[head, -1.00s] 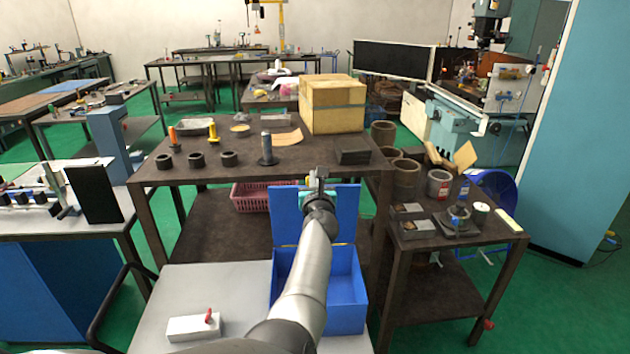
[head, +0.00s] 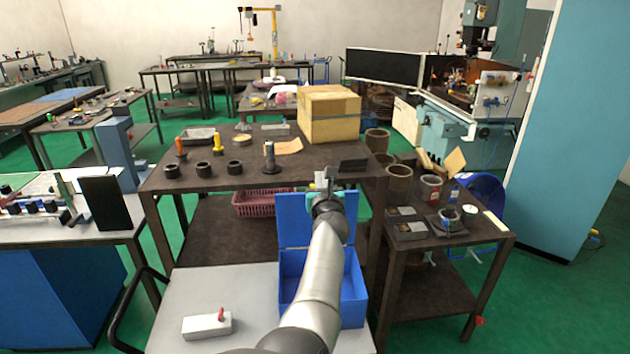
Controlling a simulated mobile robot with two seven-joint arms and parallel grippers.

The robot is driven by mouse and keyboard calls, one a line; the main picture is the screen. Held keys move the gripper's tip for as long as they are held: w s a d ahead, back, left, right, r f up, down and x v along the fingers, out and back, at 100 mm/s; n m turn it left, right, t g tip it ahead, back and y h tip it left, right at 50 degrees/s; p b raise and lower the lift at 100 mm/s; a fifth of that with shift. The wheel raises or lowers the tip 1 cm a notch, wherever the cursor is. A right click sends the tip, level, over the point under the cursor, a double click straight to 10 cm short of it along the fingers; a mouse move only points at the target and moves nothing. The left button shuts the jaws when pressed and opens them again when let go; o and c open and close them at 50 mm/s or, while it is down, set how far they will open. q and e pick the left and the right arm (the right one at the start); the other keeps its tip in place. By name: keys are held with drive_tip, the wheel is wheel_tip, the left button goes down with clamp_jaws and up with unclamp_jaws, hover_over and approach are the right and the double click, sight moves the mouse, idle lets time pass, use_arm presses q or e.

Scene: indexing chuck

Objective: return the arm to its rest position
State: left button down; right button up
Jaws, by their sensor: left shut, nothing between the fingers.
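My left arm reaches up from the bottom middle of the head view, over an open blue box (head: 290,262) with its lid raised. My left gripper (head: 325,176) is at the arm's far end, in front of the dark table's front edge. It is shut and nothing shows between its fingers. My right gripper is outside the view.
The dark table (head: 215,182) bears black rings (head: 203,170), a grey peg (head: 270,158), orange and yellow pegs and a cardboard box (head: 328,115). A white block with a red knob (head: 207,324) lies on the grey surface (head: 210,285). A side table (head: 440,255) stands right.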

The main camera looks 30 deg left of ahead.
use_arm(q)
drive_tip(key=s+d+f+m+g+h, duration=0.1)
drive_tip(key=s+d+f+m+h, duration=0.55)
drive_tip(key=m, duration=0.85)
drive_tip(key=s+d+f+m+h, duration=0.3)
drive_tip(key=s+d+m+h, duration=0.55)
drive_tip(key=m, duration=0.65)
drive_tip(key=s+f+m+g+y, duration=0.4)
drive_tip(key=s+m, duration=0.3)
drive_tip(key=s, duration=0.9)
drive_tip(key=s+f+m+g+y, duration=0.2)
drive_tip(key=s+f+m+g, duration=0.35)
drive_tip(key=s, duration=0.95)
drive_tip(key=s+f+m+g+b, duration=0.3)
drive_tip(key=f+b, duration=0.9)
drive_tip(key=f, duration=2.2)
drive_tip(key=s+a+f+b, duration=0.1)
drive_tip(key=s+f+b, duration=0.3)
drive_tip(key=s+f, duration=0.3)
drive_tip(key=s+a+f+b, duration=0.1)
drive_tip(key=s+f+b, duration=0.4)
drive_tip(key=f, duration=0.9)
drive_tip(key=s+n, duration=0.1)
drive_tip(key=s, duration=0.2)
drive_tip(key=shift+f, duration=0.2)
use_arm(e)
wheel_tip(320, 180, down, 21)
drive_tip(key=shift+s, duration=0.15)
